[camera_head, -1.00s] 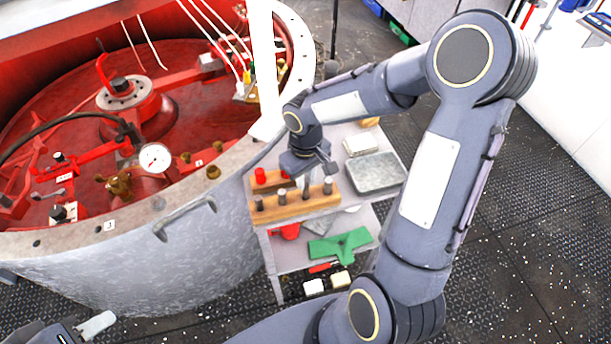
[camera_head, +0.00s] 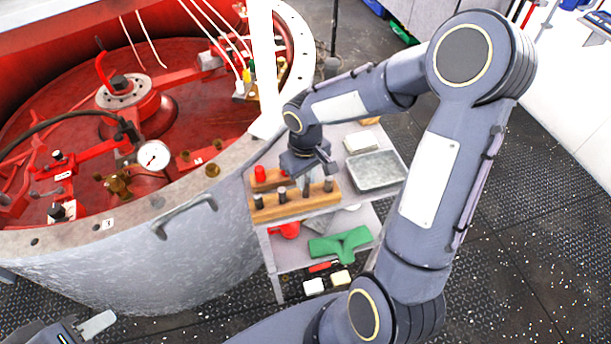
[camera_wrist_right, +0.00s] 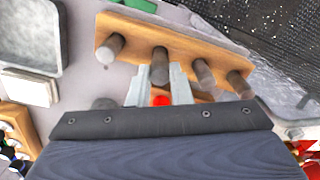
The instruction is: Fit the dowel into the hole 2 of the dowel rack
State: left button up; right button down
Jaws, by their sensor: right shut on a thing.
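The wooden dowel rack (camera_head: 290,206) lies on the top shelf of a small cart, with several dark grey dowels standing in a row. My right gripper (camera_head: 306,181) points down over the rack and is shut on the dowel (camera_wrist_right: 159,66), second from the right end in the head view. That dowel looks upright at the rack; how deep it sits in a hole cannot be told. In the right wrist view the fingertips (camera_wrist_right: 160,86) lie on either side of it, with other dowels beside them. My left gripper (camera_head: 92,328) is at the bottom left, away from the cart; its jaw opening is unclear.
A grey metal tray (camera_head: 377,170) and a pale box (camera_head: 361,143) stand right of the rack. A red knob (camera_head: 259,173) on a wooden block is behind it. A green part (camera_head: 342,245) lies on the lower shelf. A large red-lined vessel (camera_head: 150,265) stands close left.

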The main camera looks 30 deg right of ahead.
jog(key=shift+f+b, duration=0.65)
jog(key=shift+f, duration=0.05)
jog(key=c, duration=1.2)
grip_release()
jog(key=shift+c, duration=0.2)
jog(key=shift+r, duration=0.15)
notch_tip(320, 180, up, 7)
jog(key=shift+r, duration=0.35)
